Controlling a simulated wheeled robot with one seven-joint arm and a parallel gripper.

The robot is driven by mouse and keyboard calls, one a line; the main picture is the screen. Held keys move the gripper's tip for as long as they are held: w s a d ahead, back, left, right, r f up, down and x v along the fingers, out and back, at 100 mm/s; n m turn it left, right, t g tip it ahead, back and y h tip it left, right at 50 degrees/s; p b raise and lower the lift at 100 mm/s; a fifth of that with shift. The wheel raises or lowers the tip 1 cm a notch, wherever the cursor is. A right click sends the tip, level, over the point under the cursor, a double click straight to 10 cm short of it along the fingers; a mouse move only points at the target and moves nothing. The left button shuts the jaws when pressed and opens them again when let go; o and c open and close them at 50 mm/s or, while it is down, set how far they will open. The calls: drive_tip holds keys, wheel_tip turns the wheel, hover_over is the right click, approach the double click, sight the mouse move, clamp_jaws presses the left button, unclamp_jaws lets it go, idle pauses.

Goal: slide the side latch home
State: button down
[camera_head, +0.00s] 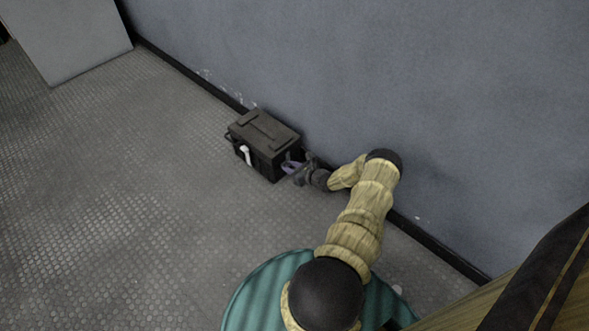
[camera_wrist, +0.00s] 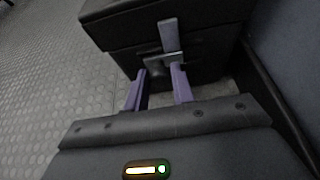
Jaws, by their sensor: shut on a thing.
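A dark box with a lid (camera_head: 263,131) stands on the floor against the wall; it also fills the top of the wrist view (camera_wrist: 205,42). My gripper (camera_head: 292,166) is at the box's right end. In the wrist view its two purple fingers (camera_wrist: 159,78) reach to the latch's lower metal piece and are shut on it. The exact contact at the fingertips is hard to make out.
A white handle or latch (camera_head: 245,154) is on the box's front face. The grey wall (camera_head: 400,80) with a black skirting runs close beside the box and my arm. A pale panel (camera_head: 75,35) stands at the far left. The patterned floor (camera_head: 120,200) to the left is clear.

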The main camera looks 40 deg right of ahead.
drive_tip(key=shift+d, duration=0.2)
drive_tip(key=c, duration=1.4)
unclamp_jaws()
drive_tip(key=shift+o, duration=1.1)
drive_tip(key=shift+a, duration=0.1)
drive_tip(key=shift+s+r+p, duration=0.25)
drive_tip(key=shift+s+p, duration=0.2)
drive_tip(key=p+v, duration=0.8)
drive_tip(key=v, duration=0.8)
drive_tip(key=shift+s, duration=0.25)
